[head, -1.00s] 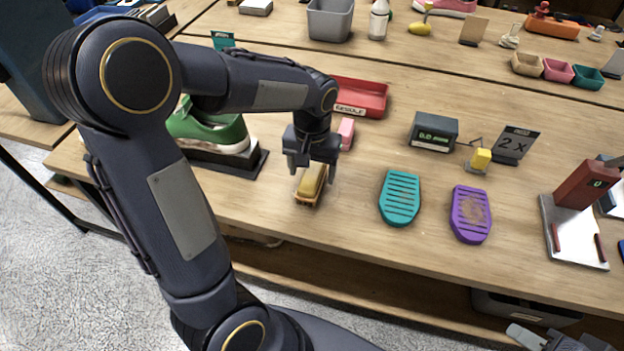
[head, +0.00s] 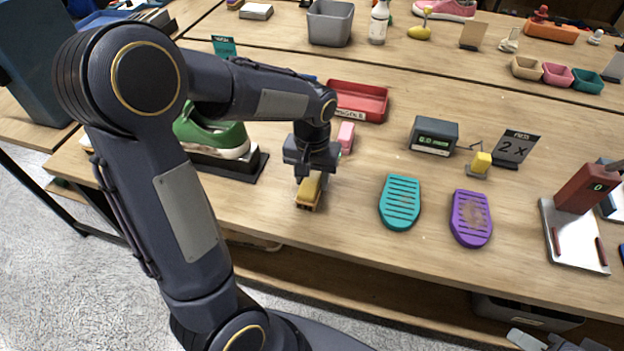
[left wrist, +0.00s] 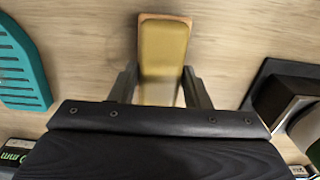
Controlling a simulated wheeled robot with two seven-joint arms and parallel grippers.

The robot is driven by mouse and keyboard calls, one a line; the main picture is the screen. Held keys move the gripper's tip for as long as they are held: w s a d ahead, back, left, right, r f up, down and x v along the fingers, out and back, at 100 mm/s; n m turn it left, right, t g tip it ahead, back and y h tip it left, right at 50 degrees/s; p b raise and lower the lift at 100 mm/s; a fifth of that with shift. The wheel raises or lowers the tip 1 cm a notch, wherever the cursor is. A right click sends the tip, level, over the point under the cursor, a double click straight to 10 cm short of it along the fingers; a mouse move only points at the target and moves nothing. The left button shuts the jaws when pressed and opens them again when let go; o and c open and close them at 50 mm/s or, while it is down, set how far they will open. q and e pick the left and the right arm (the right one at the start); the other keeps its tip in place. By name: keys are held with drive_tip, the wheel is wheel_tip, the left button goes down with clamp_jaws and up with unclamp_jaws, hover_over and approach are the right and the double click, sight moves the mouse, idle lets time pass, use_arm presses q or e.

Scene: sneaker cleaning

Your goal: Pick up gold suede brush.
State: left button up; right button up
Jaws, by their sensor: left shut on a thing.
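The gold suede brush (head: 309,192) is at the front part of the table, below my left gripper (head: 312,178) in the head view. It has a gold block on a tan wooden edge. In the left wrist view the brush (left wrist: 163,50) lies between the two fingers of my left gripper (left wrist: 160,88), which is shut on it. Whether the brush touches the table is hard to tell. The gripper hides its far end in the head view. In the head view my right gripper (head: 555,343) is only partly visible at the bottom right edge, and its fingers are unclear.
A green sneaker (head: 215,135) on a dark stand is left of the brush. A pink block (head: 346,137) and a red tray (head: 360,100) lie behind it. A teal insole-shaped pad (head: 400,203) and a purple one (head: 471,218) lie to the right, with bare tabletop between.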

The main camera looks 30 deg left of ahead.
sight(312, 178)
use_arm(q)
drive_tip(key=shift+r, duration=0.55)
wheel_tip(312, 178, up, 3)
drive_tip(key=shift+s+d+f, duration=0.1)
drive_tip(key=shift+f, duration=0.1)
drive_tip(key=s+r, duration=0.1)
drive_tip(key=r, duration=0.1)
drive_tip(key=s+d+r, duration=0.2)
drive_tip(key=s+r, duration=0.1)
drive_tip(key=shift+d+r+p, duration=0.25)
drive_tip(key=shift+r+p, duration=0.05)
drive_tip(key=s+d+r, duration=0.3)
drive_tip(key=s+d, duration=0.1)
drive_tip(key=s, duration=0.3)
drive_tip(key=shift+s+d+r, duration=0.35)
drive_tip(key=shift+s, duration=0.05)
